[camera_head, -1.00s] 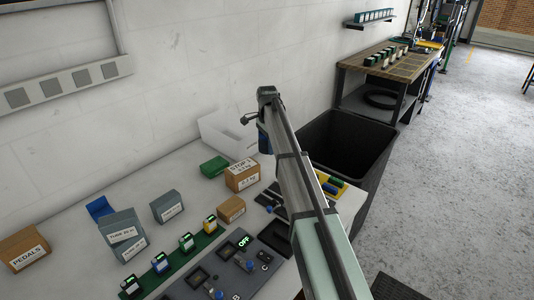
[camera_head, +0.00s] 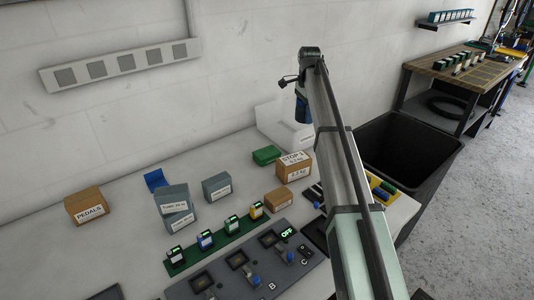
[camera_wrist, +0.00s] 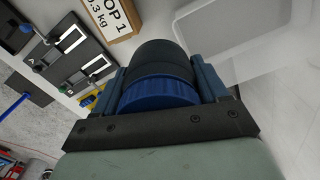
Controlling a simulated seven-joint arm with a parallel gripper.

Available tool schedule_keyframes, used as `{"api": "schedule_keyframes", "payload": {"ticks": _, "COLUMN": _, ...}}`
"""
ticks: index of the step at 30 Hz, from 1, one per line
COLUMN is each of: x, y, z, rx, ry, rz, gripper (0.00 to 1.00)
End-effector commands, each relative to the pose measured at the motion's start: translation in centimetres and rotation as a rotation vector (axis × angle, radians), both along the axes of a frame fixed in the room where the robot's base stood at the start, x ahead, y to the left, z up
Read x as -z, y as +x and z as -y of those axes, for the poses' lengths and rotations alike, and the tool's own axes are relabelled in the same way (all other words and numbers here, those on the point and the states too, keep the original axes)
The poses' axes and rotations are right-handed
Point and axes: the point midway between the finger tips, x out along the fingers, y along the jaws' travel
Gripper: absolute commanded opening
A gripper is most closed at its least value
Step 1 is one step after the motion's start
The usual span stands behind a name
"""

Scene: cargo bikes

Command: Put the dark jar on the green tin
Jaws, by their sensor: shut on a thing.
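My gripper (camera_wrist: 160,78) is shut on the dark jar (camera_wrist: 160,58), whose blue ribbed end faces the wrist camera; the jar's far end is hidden. In the head view my gripper (camera_head: 302,100) hangs above the back right of the bench, in front of the white bin, and the jar there is mostly hidden. The green tin (camera_head: 266,155) is a low green box on the bench, left of the gripper and beside the cardboard stop box. Nothing is seen on top of it. The green tin is not visible in the wrist view.
The cardboard stop boxes (camera_head: 294,166) stand close right of the tin. A white bin (camera_head: 279,124) is behind it. Grey boxes (camera_head: 216,187), a pedals box (camera_head: 86,205) and a switch panel (camera_head: 245,270) occupy the bench. A black bin (camera_head: 408,150) stands at right.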

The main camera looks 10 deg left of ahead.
Motion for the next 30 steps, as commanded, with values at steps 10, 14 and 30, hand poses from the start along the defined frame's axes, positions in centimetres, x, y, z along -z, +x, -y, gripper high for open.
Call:
{"api": "schedule_keyframes", "payload": {"ticks": 10, "x": 0.0, "y": -1.0, "z": -11.1, "rx": -0.084, "ry": 0.000, "rz": 0.000, "gripper": 0.37}}
{"api": "schedule_keyframes", "payload": {"ticks": 14, "x": 0.0, "y": -1.4, "z": -13.5, "rx": -0.101, "ry": -0.001, "rz": 0.000, "gripper": 0.37}}
{"api": "schedule_keyframes", "payload": {"ticks": 30, "x": 5.8, "y": -1.6, "z": -13.7, "rx": -0.102, "ry": -0.001, "rz": -0.001, "gripper": 0.37}}
